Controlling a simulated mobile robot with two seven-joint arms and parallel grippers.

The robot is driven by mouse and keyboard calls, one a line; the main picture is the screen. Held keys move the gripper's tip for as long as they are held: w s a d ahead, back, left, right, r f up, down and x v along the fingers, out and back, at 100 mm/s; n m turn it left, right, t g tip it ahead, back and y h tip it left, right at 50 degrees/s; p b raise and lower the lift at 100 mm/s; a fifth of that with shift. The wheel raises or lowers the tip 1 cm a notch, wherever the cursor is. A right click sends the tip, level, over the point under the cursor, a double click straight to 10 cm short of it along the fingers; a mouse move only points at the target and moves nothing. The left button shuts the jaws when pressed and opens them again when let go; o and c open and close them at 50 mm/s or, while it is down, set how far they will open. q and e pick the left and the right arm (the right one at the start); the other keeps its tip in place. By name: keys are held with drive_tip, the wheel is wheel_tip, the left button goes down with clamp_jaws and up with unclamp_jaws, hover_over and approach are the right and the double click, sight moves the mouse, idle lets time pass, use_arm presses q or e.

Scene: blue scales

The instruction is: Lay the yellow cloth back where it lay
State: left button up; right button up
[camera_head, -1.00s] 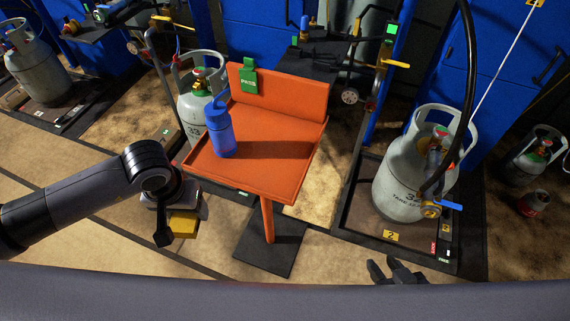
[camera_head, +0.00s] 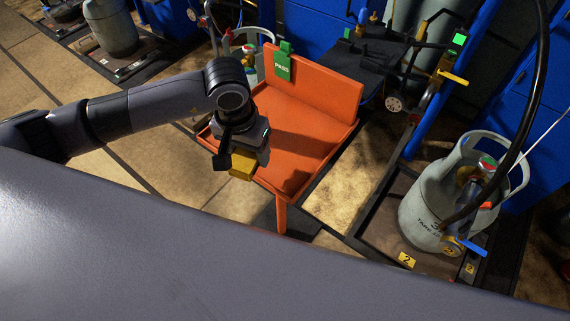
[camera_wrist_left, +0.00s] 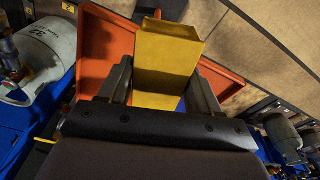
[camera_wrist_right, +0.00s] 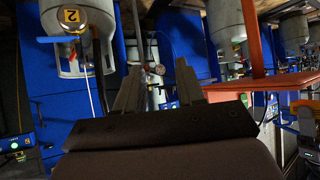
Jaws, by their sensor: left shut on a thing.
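The yellow cloth (camera_head: 242,167) is a folded, block-like shape held in my left gripper (camera_head: 238,152). In the left wrist view the cloth (camera_wrist_left: 168,50) fills the space between the two fingers of the left gripper (camera_wrist_left: 160,85), which is shut on it. In the head view it shows in front of the near left part of the orange tray stand (camera_head: 310,135); its height above the tray is hard to tell. My right gripper (camera_wrist_right: 157,92) shows only in its own wrist view, with fingers apart and nothing between them.
A green PASS tag (camera_head: 283,66) hangs on the stand's back panel. A grey gas cylinder (camera_head: 436,205) with a black hose stands on a platform at the right. The visible middle of the tray is clear. The blue bottle is not visible.

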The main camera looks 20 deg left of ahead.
use_arm(q)
drive_tip(key=shift+m, duration=0.7)
drive_tip(key=w+d+r, duration=0.1)
drive_tip(key=r, duration=0.1)
drive_tip(key=w+d+r+b, duration=0.1)
drive_tip(key=r, duration=0.1)
drive_tip(key=w+d+r+b, duration=0.1)
drive_tip(key=w+r, duration=0.1)
drive_tip(key=shift+w+r, duration=0.1)
wheel_tip(320, 180, up, 8)
drive_tip(key=m+b, duration=0.2)
drive_tip(key=b, duration=0.1)
hover_over(284, 162)
wheel_tip(284, 162, down, 16)
drive_tip(key=shift+r, duration=0.1)
drive_tip(key=shift+a+f, duration=0.1)
drive_tip(key=shift+f, duration=1.85)
drive_tip(key=shift+f, duration=0.1)
drive_tip(key=shift+f, duration=0.2)
drive_tip(key=o, duration=1.4)
drive_tip(key=shift+r, duration=0.15)
drive_tip(key=shift+c, duration=0.2)
